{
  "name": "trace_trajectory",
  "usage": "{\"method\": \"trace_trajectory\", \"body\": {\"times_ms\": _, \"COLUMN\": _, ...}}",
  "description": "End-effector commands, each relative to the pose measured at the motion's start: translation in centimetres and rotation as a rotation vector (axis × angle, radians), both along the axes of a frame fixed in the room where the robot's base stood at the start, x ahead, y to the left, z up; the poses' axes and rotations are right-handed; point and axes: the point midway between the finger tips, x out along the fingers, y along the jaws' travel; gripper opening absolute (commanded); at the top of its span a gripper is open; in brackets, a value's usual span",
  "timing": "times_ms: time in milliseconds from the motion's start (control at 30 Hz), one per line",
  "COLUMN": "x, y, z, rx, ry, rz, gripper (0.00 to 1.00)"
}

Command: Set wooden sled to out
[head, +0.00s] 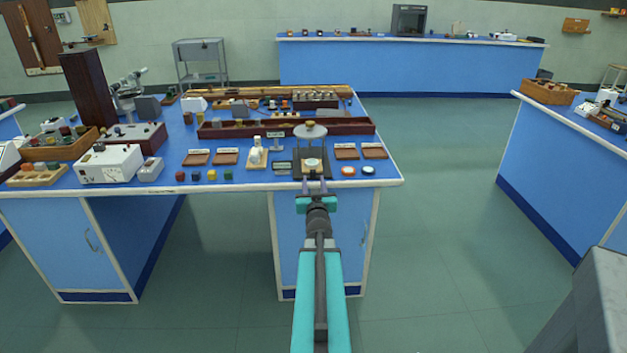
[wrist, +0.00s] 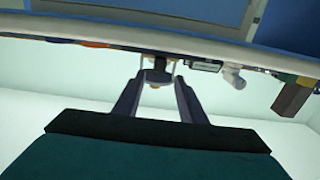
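What looks like the wooden sled (head: 311,164) is a small light-wood piece. It sits low at the front of a dark-framed instrument (head: 297,168) with a round grey disc (head: 310,131) on top, near the front edge of the blue bench. Its exact position along the frame is too small to tell. My gripper (head: 314,184) is open and empty, just in front of the instrument at the bench edge. In the wrist view, which looks upside down, my gripper (wrist: 155,82) has its two fingers apart, with a small dark and wooden part (wrist: 155,86) between them in the picture.
Left of the instrument stand a small display (head: 282,168) and a white-topped wooden stand (head: 258,155). Right of it lie two round pieces (head: 348,171) and brown trays (head: 346,151). A long dark red rack (head: 230,130) stands behind. The floor right of the bench is clear.

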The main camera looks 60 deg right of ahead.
Motion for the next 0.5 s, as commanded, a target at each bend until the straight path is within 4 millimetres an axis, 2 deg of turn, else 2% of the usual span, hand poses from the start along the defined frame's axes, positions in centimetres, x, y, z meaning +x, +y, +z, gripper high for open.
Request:
{"method": "trace_trajectory", "body": {"times_ms": 400, "x": -2.3, "y": 3.2, "z": -0.1, "rx": 0.000, "ry": 0.001, "rz": 0.000, "gripper": 0.38}}
{"method": "trace_trajectory", "body": {"times_ms": 500, "x": -2.1, "y": 3.0, "z": 0.3, "rx": 0.002, "ry": 0.001, "rz": 0.002, "gripper": 0.38}}
